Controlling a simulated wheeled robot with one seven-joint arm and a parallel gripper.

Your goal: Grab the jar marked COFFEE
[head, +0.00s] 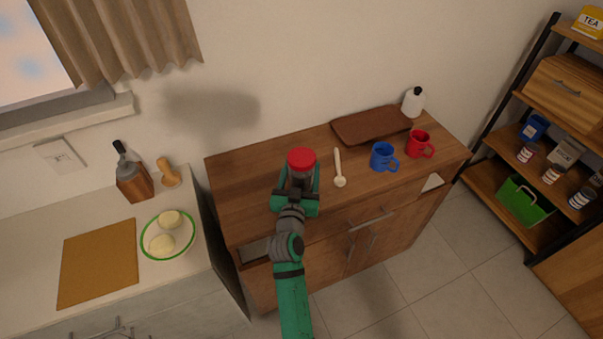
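The jar looks upright. No label shows on it from here, so I cannot read COFFEE. Whether its base touches the cabinet top is hidden by the gripper.
On the cabinet top (240,178) are a light spoon (338,167), a blue mug (383,157), a red mug (419,145), a brown tray (371,125) and a white bottle (413,102). A shelf at right holds small jars (525,152) and a green basket (521,201).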

